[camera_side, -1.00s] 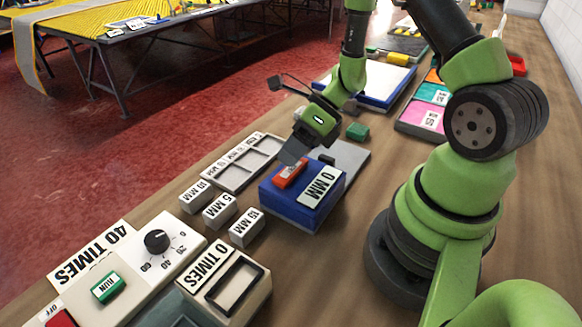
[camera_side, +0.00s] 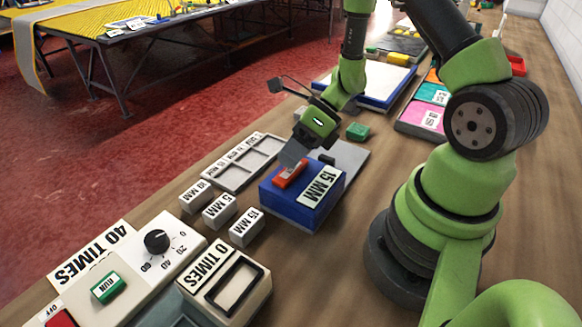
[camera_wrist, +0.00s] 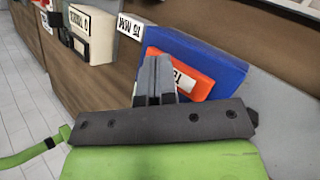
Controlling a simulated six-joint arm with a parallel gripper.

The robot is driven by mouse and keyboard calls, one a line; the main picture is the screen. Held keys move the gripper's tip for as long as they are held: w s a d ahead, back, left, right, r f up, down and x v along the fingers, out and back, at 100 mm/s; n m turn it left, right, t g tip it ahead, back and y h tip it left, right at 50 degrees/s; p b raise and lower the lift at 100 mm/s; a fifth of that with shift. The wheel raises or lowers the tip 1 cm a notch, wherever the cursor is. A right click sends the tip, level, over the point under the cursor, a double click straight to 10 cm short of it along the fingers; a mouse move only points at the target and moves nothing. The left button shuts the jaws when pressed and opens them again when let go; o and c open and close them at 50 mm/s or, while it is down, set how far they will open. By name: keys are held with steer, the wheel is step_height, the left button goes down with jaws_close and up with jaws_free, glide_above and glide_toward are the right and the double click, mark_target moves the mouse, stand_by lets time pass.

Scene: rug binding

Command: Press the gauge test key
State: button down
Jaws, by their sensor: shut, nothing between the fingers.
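The gauge (camera_side: 299,213) is a blue box on the bench, with a white label (camera_side: 318,186) that reads 15 MM. The red test key (camera_side: 290,174) is on its top; in the wrist view the key (camera_wrist: 197,77) looks orange-red with a partly hidden white label. My gripper (camera_side: 291,157) is shut and empty, pointing down at the key's far end. In the wrist view its fingertips (camera_wrist: 157,62) are at the key's edge and cover part of it. I cannot tell whether they touch it.
Blocks marked 10 MM (camera_side: 196,197), 5 MM (camera_side: 220,211) and 15 MM (camera_side: 246,227) stand left of the gauge. A slotted tray (camera_side: 230,180) lies behind them. A control box with a dial (camera_side: 157,241) and a 0 TIMES counter (camera_side: 228,287) are at front left.

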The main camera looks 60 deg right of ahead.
mark_target(290, 177)
steer(key=shift+r, duration=0.7)
steer(key=shift+r, duration=2.5)
steer(key=s+a+r+n+t+h, duration=0.1)
steer(key=s+r+n, duration=0.5)
steer(key=n, duration=0.8)
steer(key=s+a+r+n+t+h, duration=0.2)
steer(key=s+r+n+h, duration=0.3)
steer(key=r+n, duration=0.6)
steer(key=a+n, duration=0.1)
steer(key=n, duration=0.1)
steer(key=shift+s+n, duration=0.4)
